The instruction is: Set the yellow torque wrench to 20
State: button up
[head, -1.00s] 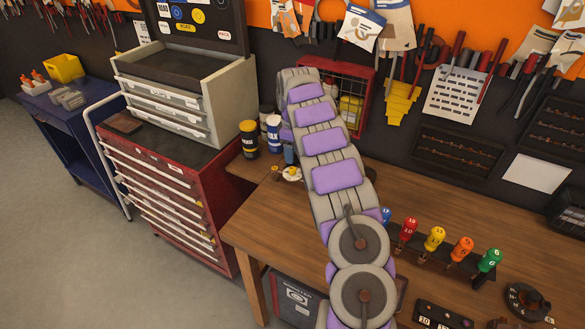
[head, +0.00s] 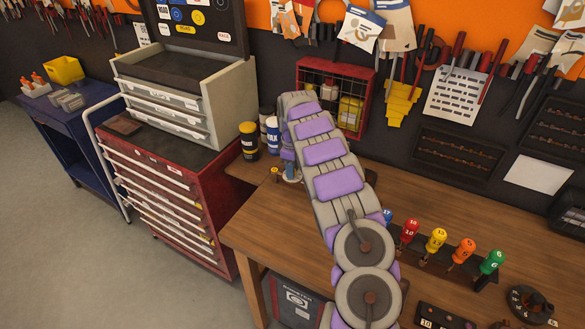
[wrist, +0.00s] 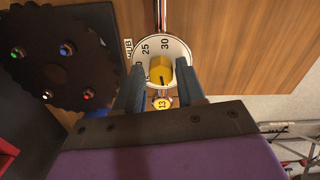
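The yellow torque wrench lies on the wooden workbench, mostly hidden by my arm in the head view. Its round white dial (wrist: 179,48) with black numbers faces the wrist camera; 25 and 30 are readable, the lower part is hidden. A yellow knob (wrist: 160,68) with a black mark stands at the dial's middle. The yellow end marked 13 (wrist: 162,103) shows below it. My gripper (wrist: 160,76) has one blue-grey finger on each side of the knob, set apart; contact is unclear.
Blue and yellow cans (head: 273,136) stand behind the gripper, and a red wire cabinet (head: 335,92) hangs behind. Numbered coloured handles (head: 436,240) stand in a rack at right. A dark toothed disc (wrist: 65,58) is close by in the wrist view. The bench's front left is clear.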

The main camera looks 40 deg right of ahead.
grip_shut()
jog(key=shift+a+m, duration=0.1)
jog(key=shift+m, duration=0.3)
jog(key=shift+r+m+p, duration=0.1)
jog(key=shift+m+p, duration=0.75)
jog(key=shift+m, duration=0.05)
jog(key=m+p, duration=0.2)
jog(key=m, duration=0.2)
jog(key=m+p, duration=0.2)
jog(key=m, duration=0.5)
jog(key=shift+w, duration=0.1)
jog(key=m+p, duration=0.2)
jog(key=m, duration=0.4)
jog(key=shift+m, duration=0.3)
